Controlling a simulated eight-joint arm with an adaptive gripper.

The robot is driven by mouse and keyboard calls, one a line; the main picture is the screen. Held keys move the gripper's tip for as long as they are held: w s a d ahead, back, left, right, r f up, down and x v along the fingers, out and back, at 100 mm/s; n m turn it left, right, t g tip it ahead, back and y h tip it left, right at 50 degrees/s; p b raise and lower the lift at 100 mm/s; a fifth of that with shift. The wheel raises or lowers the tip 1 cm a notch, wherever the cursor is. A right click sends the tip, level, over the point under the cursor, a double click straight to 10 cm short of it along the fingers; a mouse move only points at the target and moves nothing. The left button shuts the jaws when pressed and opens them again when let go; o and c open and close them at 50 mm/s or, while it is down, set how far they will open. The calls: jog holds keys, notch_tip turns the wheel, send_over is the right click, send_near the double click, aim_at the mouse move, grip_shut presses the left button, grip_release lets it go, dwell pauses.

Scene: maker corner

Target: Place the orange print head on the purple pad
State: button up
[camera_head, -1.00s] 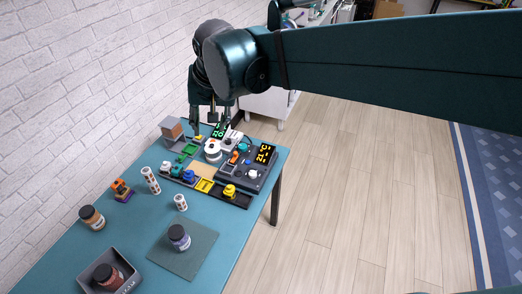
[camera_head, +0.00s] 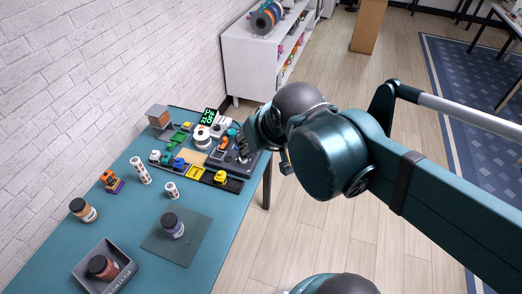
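A small orange piece with dark parts (camera_head: 107,176), which looks like the orange print head, is at the left of the teal table. A small purple piece (camera_head: 117,187), seemingly the purple pad, shows at its lower right. The orange piece appears on or against it; I cannot tell which. Another small orange part (camera_head: 222,145) sits on the dark device at the table's right. My gripper (camera_head: 242,152) is over that device's right side, far from the purple piece. Its fingers are small and partly hidden by my arm, so its opening and any held thing cannot be made out.
A rail with several coloured knobs and yellow trays (camera_head: 195,172) lies mid-table. Patterned cylinders (camera_head: 141,171), an orange-brown jar (camera_head: 83,210), a dark mat (camera_head: 186,250) bearing a jar, and a grey bin (camera_head: 88,267) stand nearer.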

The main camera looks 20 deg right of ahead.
jog(key=shift+s+d+f, duration=0.25)
jog(key=shift+s+f, duration=0.1)
jog(key=shift+s, duration=0.1)
jog(key=shift+s+d+f, duration=0.25)
jog(key=shift+s+f, duration=0.05)
jog(key=shift+s, duration=0.15)
jog(key=shift+f, duration=0.1)
jog(key=shift+f, duration=0.15)
dwell(0.8)
